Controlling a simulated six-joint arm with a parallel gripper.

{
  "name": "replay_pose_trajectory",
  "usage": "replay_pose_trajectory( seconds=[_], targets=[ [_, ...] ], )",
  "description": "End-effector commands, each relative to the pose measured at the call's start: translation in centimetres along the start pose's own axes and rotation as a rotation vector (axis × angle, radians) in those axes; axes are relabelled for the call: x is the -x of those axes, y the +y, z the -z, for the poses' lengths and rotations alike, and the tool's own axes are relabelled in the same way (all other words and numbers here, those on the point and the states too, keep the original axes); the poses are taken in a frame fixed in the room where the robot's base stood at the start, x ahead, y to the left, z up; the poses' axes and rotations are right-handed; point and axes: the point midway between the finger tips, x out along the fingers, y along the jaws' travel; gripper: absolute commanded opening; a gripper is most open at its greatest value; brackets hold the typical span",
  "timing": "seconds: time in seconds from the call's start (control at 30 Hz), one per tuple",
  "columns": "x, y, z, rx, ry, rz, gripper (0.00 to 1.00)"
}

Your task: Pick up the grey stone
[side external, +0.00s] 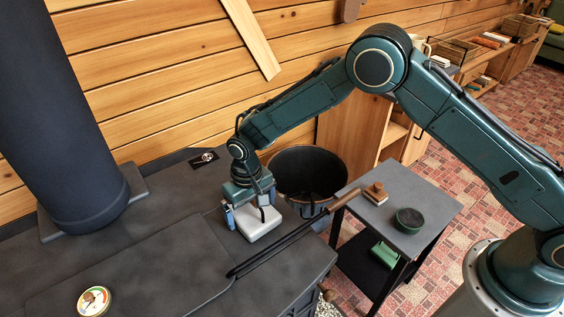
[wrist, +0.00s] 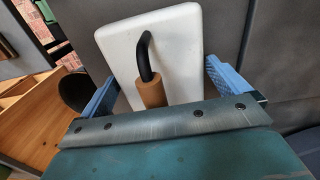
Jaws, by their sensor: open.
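The stone (side external: 262,226) is a pale grey, almost white, block with rounded edges. It sits on the dark stove top. In the wrist view the stone (wrist: 185,42) fills the upper middle. A bent black handle (wrist: 145,50) with a brown grip rises from its top. My gripper (side external: 251,207) is directly over the stone, pointing down, with its blue fingers open. In the wrist view the fingers of my gripper (wrist: 162,78) stand on either side of the stone. I cannot tell whether they touch it. The stone's near end is hidden by the gripper body there.
A long black poker (side external: 290,238) with a wooden handle lies just right of the stone. A black bucket (side external: 308,165) stands behind it. A dark stovepipe (side external: 65,120) rises at left, and a round gauge (side external: 94,300) is at front left. A small side table (side external: 405,190) stands right.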

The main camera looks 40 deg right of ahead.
Motion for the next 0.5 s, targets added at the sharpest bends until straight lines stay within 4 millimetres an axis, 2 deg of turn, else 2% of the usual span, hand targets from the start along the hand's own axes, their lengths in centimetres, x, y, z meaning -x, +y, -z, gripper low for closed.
replay_pose_trajectory(
  seconds=[0.07, 0.4, 0.5],
  targets=[
    [0.01, 0.0, 0.0, 0.0, 0.0, 0.0, 0.98],
    [0.02, 0.0, 0.0, 0.0, 0.0, 0.0, 0.31],
    [0.24, -0.06, 0.15, 0.0, 0.005, 0.002, 0.3]
  ],
)
